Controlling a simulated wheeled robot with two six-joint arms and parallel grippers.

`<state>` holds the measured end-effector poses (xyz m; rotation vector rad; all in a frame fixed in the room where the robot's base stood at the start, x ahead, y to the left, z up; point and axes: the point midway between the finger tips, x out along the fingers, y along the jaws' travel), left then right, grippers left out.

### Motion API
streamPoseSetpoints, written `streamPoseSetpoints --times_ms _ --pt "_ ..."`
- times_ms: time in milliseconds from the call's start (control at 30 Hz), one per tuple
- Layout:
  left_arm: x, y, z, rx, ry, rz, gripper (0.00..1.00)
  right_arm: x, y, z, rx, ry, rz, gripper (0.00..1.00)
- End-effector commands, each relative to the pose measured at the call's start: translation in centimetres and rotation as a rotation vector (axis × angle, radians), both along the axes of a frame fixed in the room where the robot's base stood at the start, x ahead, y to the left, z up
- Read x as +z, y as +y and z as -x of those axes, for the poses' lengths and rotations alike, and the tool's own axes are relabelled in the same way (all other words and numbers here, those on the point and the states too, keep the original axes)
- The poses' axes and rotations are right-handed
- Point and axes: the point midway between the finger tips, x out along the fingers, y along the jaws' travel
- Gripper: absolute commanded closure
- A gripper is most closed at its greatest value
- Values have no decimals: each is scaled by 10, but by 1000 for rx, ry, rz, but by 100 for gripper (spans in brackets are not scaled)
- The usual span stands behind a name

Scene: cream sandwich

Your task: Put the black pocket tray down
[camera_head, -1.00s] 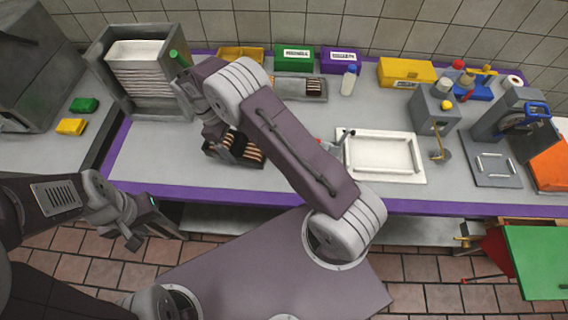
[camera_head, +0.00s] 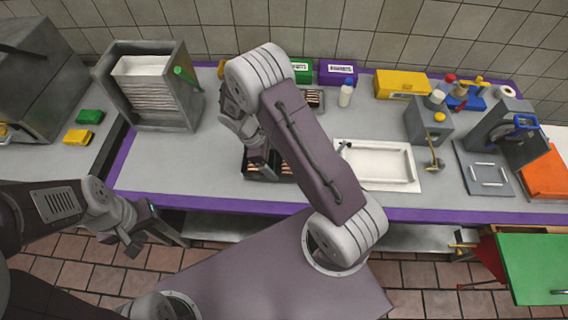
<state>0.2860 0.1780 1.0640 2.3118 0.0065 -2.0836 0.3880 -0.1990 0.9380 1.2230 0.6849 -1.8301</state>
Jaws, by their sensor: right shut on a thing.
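The black pocket tray (camera_head: 262,177) is over the middle of the grey counter near its front edge, with several brown and cream sandwich pieces in its pockets. My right gripper (camera_head: 262,158) is shut on the tray from above. The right arm hides much of the tray and of the fingers. I cannot tell whether the tray's underside touches the counter. My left gripper (camera_head: 156,240) hangs low at the left, in front of the counter's purple edge and away from the tray. Its jaw opening is not clear.
A metal rack with white sheets (camera_head: 150,122) stands left on the counter (camera_head: 200,165). Green, purple (camera_head: 338,75) and yellow (camera_head: 402,84) boxes and a white bottle (camera_head: 346,92) stand behind. Clear counter lies left of the tray.

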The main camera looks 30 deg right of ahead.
Motion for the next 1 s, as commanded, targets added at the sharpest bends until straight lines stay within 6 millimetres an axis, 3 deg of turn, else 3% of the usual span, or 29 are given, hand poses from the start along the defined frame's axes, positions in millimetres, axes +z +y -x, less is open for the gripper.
streamPoseSetpoints --times_ms 100,200,367,567,900,933,1000 --pt "8 0 0 0 0 0 64 2 -20 12 -1 0 0 65" --pt "9 0 0 0 0 0 64 1 -27 17 -1 0 -1 65" --pt "10 0 0 0 0 0 64 -4 -29 18 1 2 0 65" --pt "16 0 0 0 0 0 64 -33 -29 18 0 2 0 65" --pt "12 0 0 0 0 0 64 -40 -28 18 0 0 0 65" --pt "12 0 0 0 0 0 64 -40 -28 18 0 0 0 12" --pt "13 0 0 0 0 0 64 -39 -28 18 0 0 0 0"
